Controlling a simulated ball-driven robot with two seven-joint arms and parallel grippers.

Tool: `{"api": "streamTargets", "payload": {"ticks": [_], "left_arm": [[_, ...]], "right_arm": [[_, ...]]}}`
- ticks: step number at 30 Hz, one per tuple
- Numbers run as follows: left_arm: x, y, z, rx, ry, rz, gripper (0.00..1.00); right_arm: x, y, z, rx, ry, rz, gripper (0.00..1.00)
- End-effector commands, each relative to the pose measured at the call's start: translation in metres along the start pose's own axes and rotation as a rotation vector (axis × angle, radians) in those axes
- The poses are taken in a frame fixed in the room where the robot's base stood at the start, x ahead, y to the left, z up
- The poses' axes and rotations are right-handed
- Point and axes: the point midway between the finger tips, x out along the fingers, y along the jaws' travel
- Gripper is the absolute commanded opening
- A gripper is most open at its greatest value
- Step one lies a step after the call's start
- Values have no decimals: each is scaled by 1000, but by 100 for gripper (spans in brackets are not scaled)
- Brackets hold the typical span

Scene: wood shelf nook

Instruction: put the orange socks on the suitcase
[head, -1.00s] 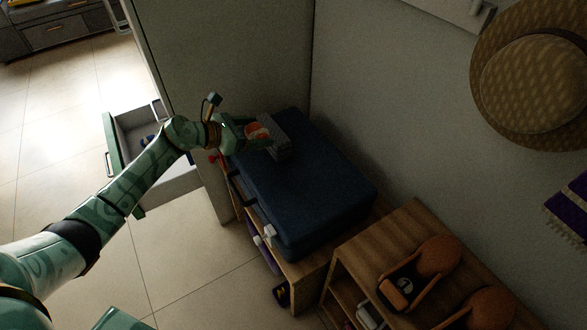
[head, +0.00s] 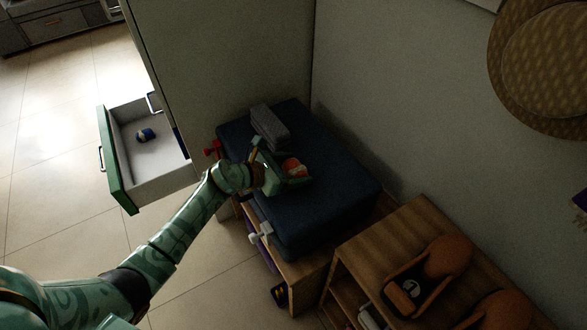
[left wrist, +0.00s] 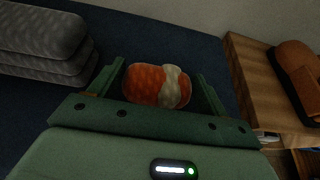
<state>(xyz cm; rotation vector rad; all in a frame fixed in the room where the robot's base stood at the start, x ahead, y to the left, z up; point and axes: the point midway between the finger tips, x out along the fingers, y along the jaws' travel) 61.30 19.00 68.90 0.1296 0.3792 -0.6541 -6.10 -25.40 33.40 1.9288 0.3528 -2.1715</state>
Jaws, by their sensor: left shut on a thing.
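The orange socks (head: 294,168) are a rolled orange bundle with a pale band. They also show in the left wrist view (left wrist: 143,84), between the two fingers. My left gripper (head: 290,174) is shut on them over the middle of the dark blue suitcase (head: 335,195), which lies flat on a wooden bench. I cannot tell whether the socks touch the suitcase top. My right gripper is not in view.
A folded grey cloth stack (head: 270,127) lies on the suitcase's far end. An open drawer (head: 122,170) holding a blue rolled bundle (head: 146,135) is at the left. A wooden shelf (head: 400,235) with orange-brown items (head: 447,258) stands at the right. The suitcase's near right part is clear.

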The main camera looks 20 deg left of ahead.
Motion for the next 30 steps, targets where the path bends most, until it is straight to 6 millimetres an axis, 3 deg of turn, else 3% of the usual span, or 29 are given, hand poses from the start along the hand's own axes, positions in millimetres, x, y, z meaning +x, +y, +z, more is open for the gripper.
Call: {"api": "streamTargets", "payload": {"ticks": [7, 8, 10, 21, 30], "left_arm": [[1, 0, -3, 1, 1, 1, 54], [1, 0, -3, 1, 1, 1, 79], [0, 0, -2, 1, 0, 1, 98], [-5, 0, 4, 1, 0, 0, 98], [-71, 0, 6, 6, 1, 2, 98]], "right_arm": [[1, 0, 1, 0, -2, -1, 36], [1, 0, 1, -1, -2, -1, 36], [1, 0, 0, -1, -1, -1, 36], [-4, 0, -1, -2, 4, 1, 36], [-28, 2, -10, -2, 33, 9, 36]]}}
